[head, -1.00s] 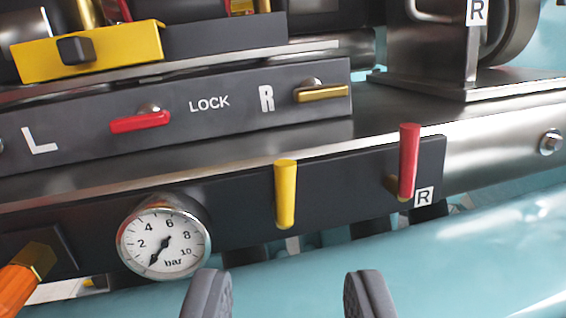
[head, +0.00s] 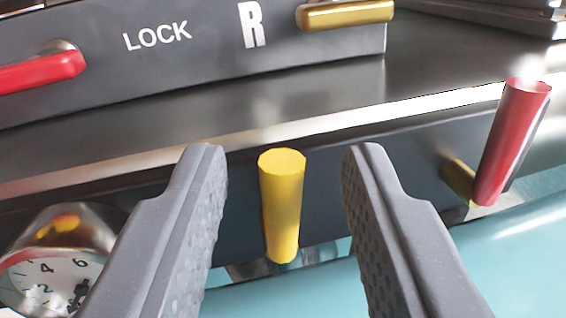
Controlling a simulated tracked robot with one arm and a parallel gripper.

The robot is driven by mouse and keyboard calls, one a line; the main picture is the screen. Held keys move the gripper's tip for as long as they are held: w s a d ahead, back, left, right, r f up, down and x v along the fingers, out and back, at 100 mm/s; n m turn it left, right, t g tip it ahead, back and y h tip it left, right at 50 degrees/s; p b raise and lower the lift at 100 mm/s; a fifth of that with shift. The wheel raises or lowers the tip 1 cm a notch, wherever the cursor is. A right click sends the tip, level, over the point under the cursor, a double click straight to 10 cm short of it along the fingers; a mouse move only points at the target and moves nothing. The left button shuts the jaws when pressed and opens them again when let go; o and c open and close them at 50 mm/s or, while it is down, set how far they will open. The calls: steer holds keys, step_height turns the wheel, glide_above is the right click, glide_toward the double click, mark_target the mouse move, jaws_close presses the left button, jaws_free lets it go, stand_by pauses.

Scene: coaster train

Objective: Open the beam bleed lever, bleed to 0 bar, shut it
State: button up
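The yellow lever (head: 282,205) stands near upright on the dark front panel in the middle of the head view, a little wider at its top. My gripper (head: 282,170) is open, with one finger on each side of the yellow lever and a gap on both sides. The pressure gauge (head: 50,280) is at the lower left, partly cut off by the frame edge and my left finger. Which lever is the beam bleed is not labelled in view.
A red lever (head: 508,145) stands on the same panel to the right, beyond my right finger. Above, a lock plate (head: 200,75) marked LOCK and R carries a red handle (head: 40,72) and a brass handle (head: 345,14). A teal surface (head: 330,290) lies below.

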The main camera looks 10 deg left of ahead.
steer(key=shift+c, duration=0.3)
jaws_close()
steer(key=shift+a+b, duration=0.1)
steer(key=shift+b, duration=0.2)
steer(key=shift+s+a+f+n+b, duration=0.1)
steer(key=shift+a+n+b, duration=0.05)
steer(key=shift+n+b, duration=0.5)
steer(key=shift+o, duration=0.3)
jaws_free()
